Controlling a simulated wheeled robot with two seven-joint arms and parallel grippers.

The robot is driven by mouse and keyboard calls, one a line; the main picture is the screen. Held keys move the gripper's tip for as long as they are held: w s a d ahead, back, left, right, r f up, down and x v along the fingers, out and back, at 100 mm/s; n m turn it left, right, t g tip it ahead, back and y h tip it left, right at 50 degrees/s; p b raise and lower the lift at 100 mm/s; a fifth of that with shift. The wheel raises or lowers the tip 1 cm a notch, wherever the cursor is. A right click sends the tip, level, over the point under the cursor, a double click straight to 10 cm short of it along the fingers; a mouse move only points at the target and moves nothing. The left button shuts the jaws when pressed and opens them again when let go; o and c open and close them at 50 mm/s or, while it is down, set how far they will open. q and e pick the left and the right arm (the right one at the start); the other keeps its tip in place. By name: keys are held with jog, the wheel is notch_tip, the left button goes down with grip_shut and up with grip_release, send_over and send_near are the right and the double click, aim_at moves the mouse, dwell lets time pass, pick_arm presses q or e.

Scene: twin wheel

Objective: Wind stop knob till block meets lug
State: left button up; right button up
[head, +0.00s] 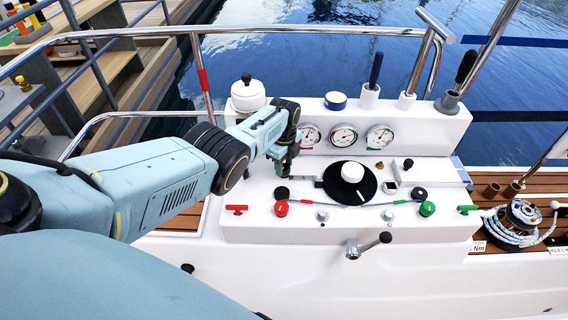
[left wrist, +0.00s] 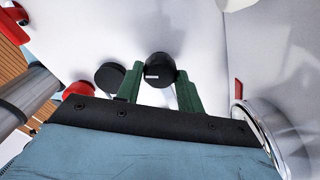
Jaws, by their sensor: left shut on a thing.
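My left gripper (head: 285,168) reaches the left part of the white console, below the left gauge. In the left wrist view its two green fingers (left wrist: 159,90) are shut on a black knob (left wrist: 160,66) with a small white mark on its face. I take this to be the stop knob; in the head view the gripper hides it. A second black knob (left wrist: 110,77) stands beside the fingers, apart from them; it also shows in the head view (head: 282,193). A thin grey strip (head: 306,181) lies between the gripper and the black disc. I cannot make out the block or the lug.
The black disc (head: 366,198) with a white hub (head: 351,172) is right of the gripper. Three gauges (head: 343,136) stand behind. A red knob (head: 281,208), a green knob (head: 427,208) and a crank lever (head: 368,245) are nearer the front. A rail (head: 110,32) passes behind the arm.

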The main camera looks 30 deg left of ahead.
aim_at(284, 167)
pick_arm(q)
jog(key=o, duration=1)
notch_tip(284, 167, up, 13)
jog(key=p, duration=0.6)
jog(key=shift+r, duration=0.15)
